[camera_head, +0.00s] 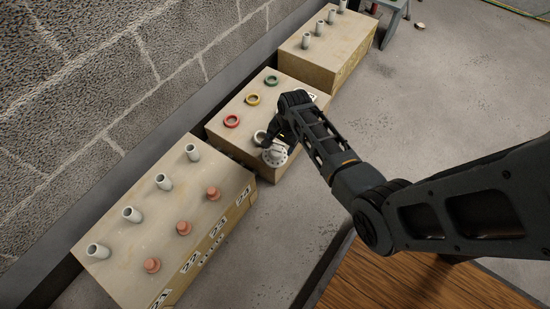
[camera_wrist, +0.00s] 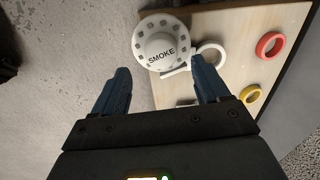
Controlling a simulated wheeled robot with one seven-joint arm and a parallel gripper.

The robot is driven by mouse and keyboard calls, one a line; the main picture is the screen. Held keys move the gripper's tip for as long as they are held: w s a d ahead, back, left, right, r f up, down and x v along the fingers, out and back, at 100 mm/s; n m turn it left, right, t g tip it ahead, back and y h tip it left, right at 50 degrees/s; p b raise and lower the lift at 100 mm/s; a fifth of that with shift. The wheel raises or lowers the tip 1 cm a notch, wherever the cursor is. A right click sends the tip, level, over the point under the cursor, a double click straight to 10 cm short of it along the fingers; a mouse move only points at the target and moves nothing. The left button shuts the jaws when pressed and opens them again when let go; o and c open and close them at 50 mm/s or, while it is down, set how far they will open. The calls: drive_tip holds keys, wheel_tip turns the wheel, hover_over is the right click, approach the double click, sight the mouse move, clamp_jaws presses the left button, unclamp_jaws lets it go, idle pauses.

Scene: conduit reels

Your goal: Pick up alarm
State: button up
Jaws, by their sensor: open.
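The alarm is a round white smoke alarm (camera_wrist: 161,42) with "SMOKE" printed on it and dark slots around its rim. It sits at the edge of the middle wooden box (camera_head: 225,137), and in the head view the alarm (camera_head: 275,155) is partly hidden by my gripper. My gripper (camera_wrist: 160,82) is open and empty. In the wrist view its two blue fingers point toward the alarm, which lies just beyond and between the tips. I cannot tell the height gap between them.
White (camera_wrist: 210,55), red (camera_head: 231,121), yellow (camera_head: 253,99) and green (camera_head: 271,80) rings sit on the same box. A near box (camera_head: 140,205) holds grey tubes and reddish knobs; a far box (camera_head: 310,50) holds more tubes. A block wall (camera_head: 120,90) stands left. Floor right is mostly clear.

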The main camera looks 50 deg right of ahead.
sight(277, 151)
drive_tip(key=f+b, duration=0.2)
drive_tip(key=w+f+b, duration=0.1)
drive_tip(key=f, duration=0.2)
drive_tip(key=shift+w+a+f+b, duration=0.1)
drive_tip(key=shift+f+b, duration=0.15)
drive_tip(key=shift+b, duration=0.1)
drive_tip(key=shift+r, duration=0.1)
drive_tip(key=c, duration=1.3)
